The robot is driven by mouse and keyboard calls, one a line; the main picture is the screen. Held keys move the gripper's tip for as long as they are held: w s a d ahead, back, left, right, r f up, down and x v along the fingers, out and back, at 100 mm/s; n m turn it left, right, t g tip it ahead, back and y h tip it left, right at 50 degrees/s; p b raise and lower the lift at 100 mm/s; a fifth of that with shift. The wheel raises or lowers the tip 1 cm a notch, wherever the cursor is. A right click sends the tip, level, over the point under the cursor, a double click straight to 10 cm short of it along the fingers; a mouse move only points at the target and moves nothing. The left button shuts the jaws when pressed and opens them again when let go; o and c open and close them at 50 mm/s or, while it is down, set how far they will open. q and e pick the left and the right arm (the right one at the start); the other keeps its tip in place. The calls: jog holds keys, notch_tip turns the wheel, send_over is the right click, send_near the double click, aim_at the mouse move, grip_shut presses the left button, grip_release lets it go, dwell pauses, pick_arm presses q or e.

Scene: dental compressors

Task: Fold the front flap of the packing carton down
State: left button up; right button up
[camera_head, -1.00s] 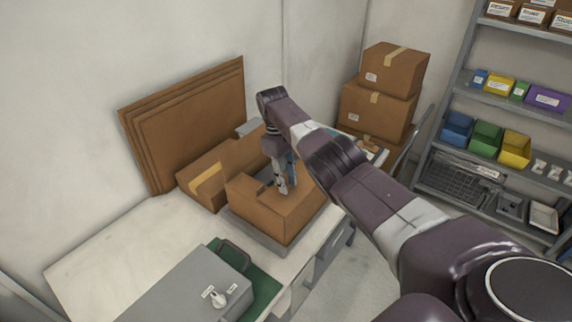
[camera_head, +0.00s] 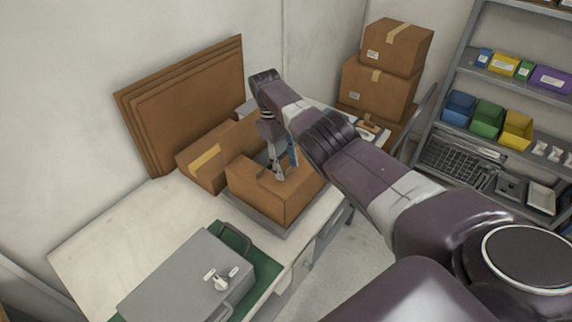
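The packing carton (camera_head: 265,200) is a brown box standing on a grey plate on the white bench. My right gripper (camera_head: 279,176) points down over the top of the carton, its fingertips at the carton's opening. Whether the fingertips touch a flap is too small to tell, and so is the gap between them. The arm and gripper hide the carton's far right side and part of its top. The front flap cannot be told apart clearly from the other top panels. My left gripper is not in view.
A taped box (camera_head: 205,163) stands close behind the carton at left. Flat cardboard sheets (camera_head: 190,100) lean on the wall. A grey case (camera_head: 185,280) lies on a green mat in front. Stacked boxes (camera_head: 378,92) and a shelf with bins stand at right. The bench's left part is clear.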

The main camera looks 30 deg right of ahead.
jog(key=shift+r, duration=0.1)
jog(key=shift+r, duration=0.25)
jog(key=v, duration=0.6)
jog(key=shift+r, duration=0.4)
jog(key=shift+w, duration=0.15)
